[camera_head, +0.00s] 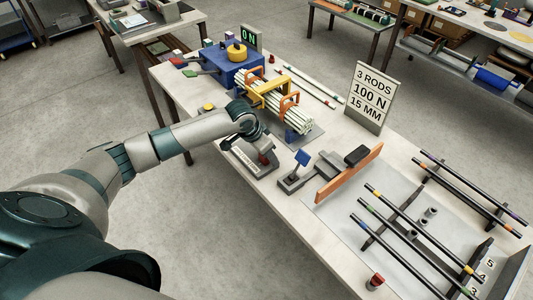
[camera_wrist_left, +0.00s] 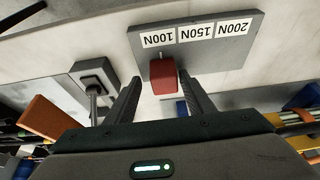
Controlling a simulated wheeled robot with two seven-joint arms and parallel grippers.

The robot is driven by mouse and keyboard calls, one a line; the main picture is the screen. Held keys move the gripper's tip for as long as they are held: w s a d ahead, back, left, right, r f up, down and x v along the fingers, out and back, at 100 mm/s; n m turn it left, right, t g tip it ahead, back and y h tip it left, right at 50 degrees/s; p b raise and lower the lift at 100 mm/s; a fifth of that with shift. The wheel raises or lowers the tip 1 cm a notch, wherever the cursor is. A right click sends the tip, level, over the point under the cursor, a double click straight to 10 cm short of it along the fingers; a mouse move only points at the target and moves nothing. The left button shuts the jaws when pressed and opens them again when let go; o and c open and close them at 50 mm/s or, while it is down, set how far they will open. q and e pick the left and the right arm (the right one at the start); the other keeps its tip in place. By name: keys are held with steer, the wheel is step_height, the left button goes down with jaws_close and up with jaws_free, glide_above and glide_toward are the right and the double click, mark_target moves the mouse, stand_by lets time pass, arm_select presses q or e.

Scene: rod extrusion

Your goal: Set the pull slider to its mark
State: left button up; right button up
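The pull slider unit is a grey plate (camera_wrist_left: 232,38) with white labels 100N, 150N and 200N, upside down in the left wrist view. Its red slider knob (camera_wrist_left: 163,77) stands below the 100N label. My left gripper (camera_wrist_left: 160,84) is open, with one finger on each side of the knob and visible gaps. Contact cannot be made out. In the head view my left gripper (camera_head: 258,143) is over the slider unit (camera_head: 240,160), partly hiding it; the red knob (camera_head: 264,159) shows beneath. A sign (camera_head: 371,96) reads 3 RODS, 100 N, 15 MM. My right gripper is not in view.
A blue machine (camera_head: 230,65) with a 0 N display (camera_head: 249,37) stands behind, beside a bundle of white rods (camera_head: 287,108). Racks of black rods (camera_head: 405,240) lie farther right.

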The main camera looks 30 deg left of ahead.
arm_select(q)
steer(key=shift+a, duration=0.1)
steer(key=shift+s+a+r, duration=0.1)
steer(key=shift+s+r, duration=0.05)
steer(key=shift+r, duration=0.25)
steer(key=b+v, duration=0.3)
steer(key=v, duration=1.3)
steer(key=shift+s+r, duration=0.25)
